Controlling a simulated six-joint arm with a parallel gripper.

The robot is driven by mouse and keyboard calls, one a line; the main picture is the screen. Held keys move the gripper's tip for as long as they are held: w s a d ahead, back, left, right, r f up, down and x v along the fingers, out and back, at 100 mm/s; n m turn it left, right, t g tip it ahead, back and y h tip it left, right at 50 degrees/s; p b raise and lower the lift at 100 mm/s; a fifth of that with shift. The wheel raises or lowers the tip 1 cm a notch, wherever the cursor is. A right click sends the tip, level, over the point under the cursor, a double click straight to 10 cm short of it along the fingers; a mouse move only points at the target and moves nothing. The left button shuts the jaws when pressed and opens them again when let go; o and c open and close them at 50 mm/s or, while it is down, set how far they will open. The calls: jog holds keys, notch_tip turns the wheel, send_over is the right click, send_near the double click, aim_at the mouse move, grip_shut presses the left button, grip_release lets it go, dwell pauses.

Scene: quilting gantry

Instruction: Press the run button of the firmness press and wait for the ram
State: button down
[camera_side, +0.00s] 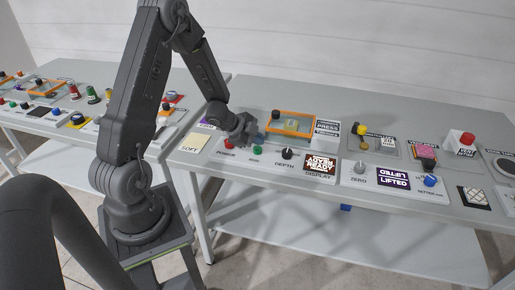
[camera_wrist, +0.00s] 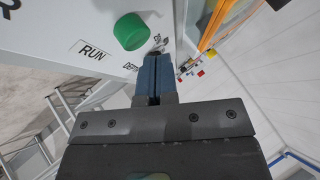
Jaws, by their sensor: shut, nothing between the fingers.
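The firmness press has an orange frame (camera_side: 312,138) with a pale yellow block (camera_side: 291,124) inside it. The green run button (camera_side: 257,149) is on the bench in front of the press, between a red power button (camera_side: 228,144) and a black depth knob (camera_side: 288,154). In the wrist view the green run button (camera_wrist: 131,31) stands raised beside its RUN label (camera_wrist: 91,52). My gripper (camera_side: 248,138) is shut and empty, close above and behind the button. In the wrist view its blue-grey fingertips (camera_wrist: 154,60) appear just beside the button; contact cannot be told.
A brown display (camera_side: 320,164) right of the depth knob shows text including READY. A second station with a purple LIFTED display (camera_side: 393,178) and blue button (camera_side: 431,181) is farther right. A pale SOFT card (camera_side: 194,143) lies left. Another crowded bench (camera_side: 60,126) stands behind my arm.

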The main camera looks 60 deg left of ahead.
jog(key=shift+f, duration=0.35)
